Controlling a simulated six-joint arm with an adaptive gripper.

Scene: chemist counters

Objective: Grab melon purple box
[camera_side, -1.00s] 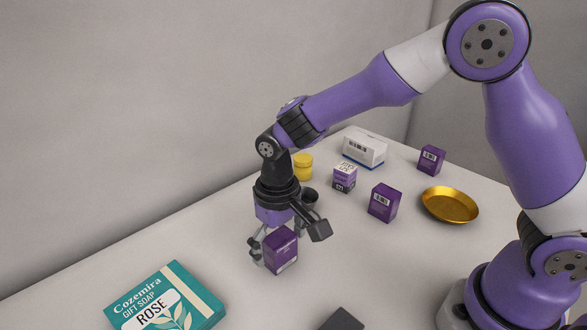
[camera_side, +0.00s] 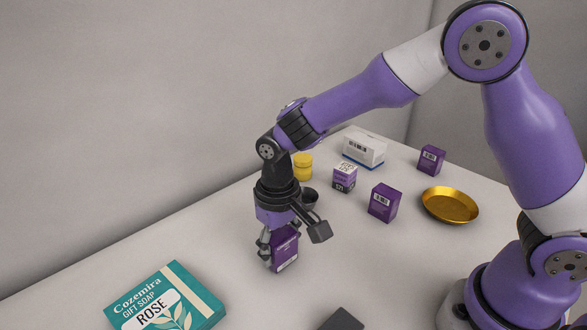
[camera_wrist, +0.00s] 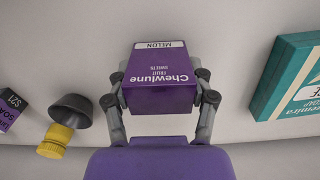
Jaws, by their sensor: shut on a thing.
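The melon purple box (camera_wrist: 160,75) is centred in the wrist view, with "Chewlune" and "MELON" printed on it. It also shows in the side view (camera_side: 286,249), on or just above the counter; I cannot tell which. My gripper (camera_wrist: 160,96) has one finger on each side of the box and is shut on it. In the side view my gripper (camera_side: 282,246) points down over the box and hides its upper part.
A teal rose soap box (camera_side: 166,300) lies at front left. A dark cup (camera_side: 310,199) and yellow jar (camera_side: 302,167) stand behind my gripper. Other purple boxes (camera_side: 384,202), (camera_side: 431,160), a white-and-purple box (camera_side: 344,177), a white box (camera_side: 363,151) and a gold dish (camera_side: 450,205) stand to the right.

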